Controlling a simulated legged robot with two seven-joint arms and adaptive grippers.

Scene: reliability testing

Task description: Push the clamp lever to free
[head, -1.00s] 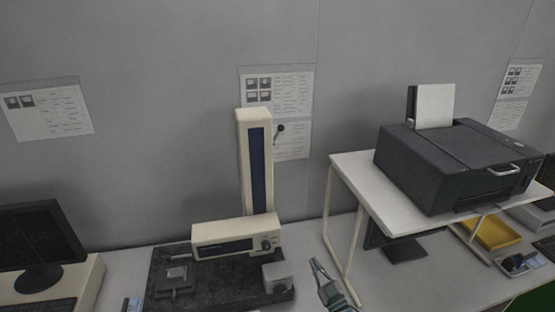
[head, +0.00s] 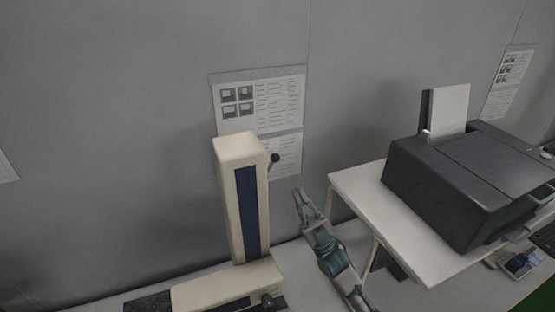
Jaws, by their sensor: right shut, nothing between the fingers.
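The measuring machine's cream column (head: 241,200) stands upright, with a dark blue strip down its front. The clamp lever (head: 273,159), a short dark lever with a round knob, sticks out from the column's right side near the top. My right gripper (head: 297,193) is shut and empty. In the picture its fingertips lie to the right of the column and lower than the lever, apart from it. My left gripper is out of view.
A black printer (head: 470,180) stands on a white raised stand (head: 385,215) to the right of my right arm. Printed sheets (head: 259,104) hang on the grey wall behind the column. The air left of the column is clear.

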